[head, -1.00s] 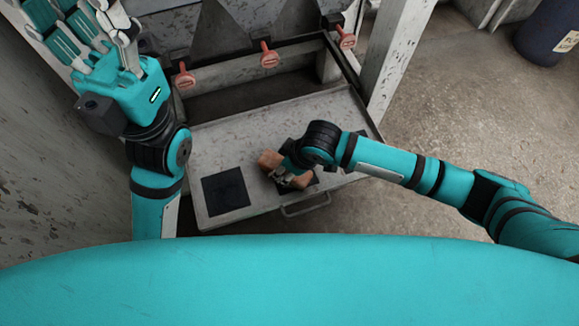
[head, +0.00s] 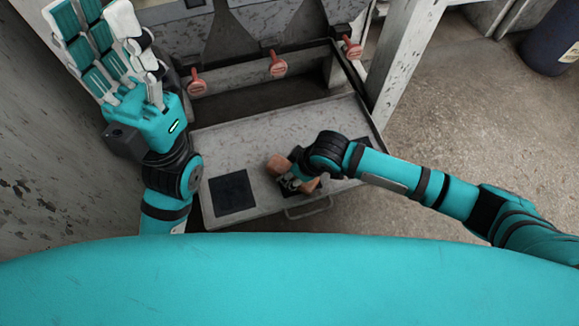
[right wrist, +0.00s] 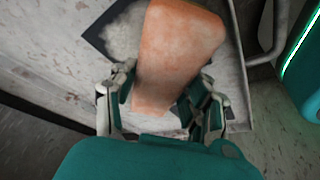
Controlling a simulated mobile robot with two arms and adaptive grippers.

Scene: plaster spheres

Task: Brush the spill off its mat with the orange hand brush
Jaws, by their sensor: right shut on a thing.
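The orange hand brush (head: 279,165) is held over the right part of the grey metal tray. It fills the middle of the right wrist view (right wrist: 178,50). My right gripper (right wrist: 160,100) is shut on it, with a finger on each side. The brush's underside is hidden. A pale, powdery spill (right wrist: 122,35) lies on a dark mat (right wrist: 97,38) beside and partly behind the brush. In the head view my right gripper (head: 297,185) and arm cover most of that mat. My left gripper (head: 100,35) is raised at the upper left, open and empty.
A second dark mat (head: 232,193) lies bare on the tray (head: 222,150) to the left. Several orange-red handles (head: 278,64) line the hoppers behind. A pale post (head: 405,60) stands right of the tray, and a wall at left. A dark blue drum (head: 550,45) stands far right.

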